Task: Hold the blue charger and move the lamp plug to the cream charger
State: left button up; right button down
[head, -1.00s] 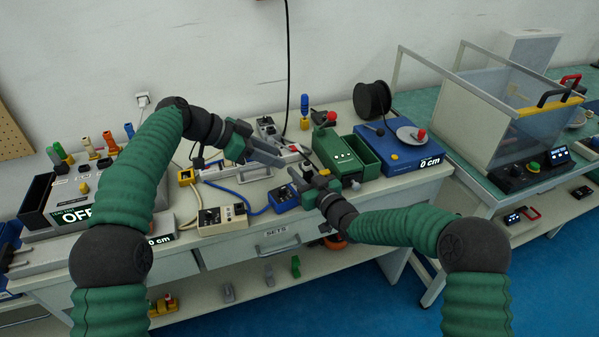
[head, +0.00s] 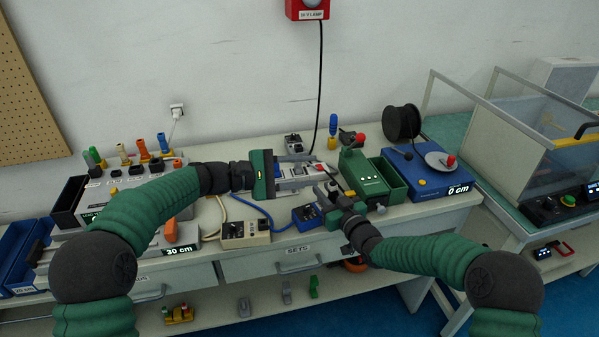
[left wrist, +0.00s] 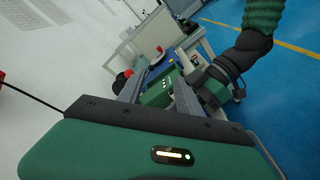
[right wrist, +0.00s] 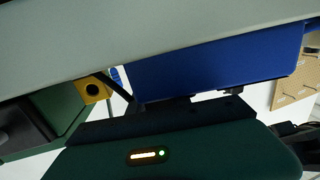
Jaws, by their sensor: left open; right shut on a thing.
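The blue charger (head: 306,213) sits at the bench's front edge, and the cream charger (head: 245,235) is to its left. My right gripper (head: 327,196) is shut at the blue charger; a large blue surface (right wrist: 215,65) fills much of the right wrist view. My left gripper (head: 318,169) is open above and behind the blue charger, pointing right. Its two fingers show apart in the left wrist view (left wrist: 157,88). The lamp's black cord (head: 318,85) hangs from the red lamp (head: 307,8) down to the left fingertips. I cannot make out the lamp plug there.
A green box (head: 365,178) and a blue box (head: 427,178) with a black spool (head: 402,122) stand right of the grippers. A blue cable and a cream cable run to the chargers. A grey unit (head: 110,185) stands left, behind my left arm.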

pick_arm(q)
jog(key=n+t, duration=0.2)
jog(key=n, duration=0.6)
jog(key=n+t, duration=0.1)
jog(key=n, duration=0.4)
send_near(332, 187)
jog(key=shift+w+d, duration=0.15)
jog(key=shift+w, duration=0.4)
jog(key=x, duration=0.7)
jog(key=shift+w+d+f, duration=0.1)
jog(key=shift+d+f, duration=0.1)
jog(key=shift+d, duration=0.1)
jog(key=shift+c, duration=0.2)
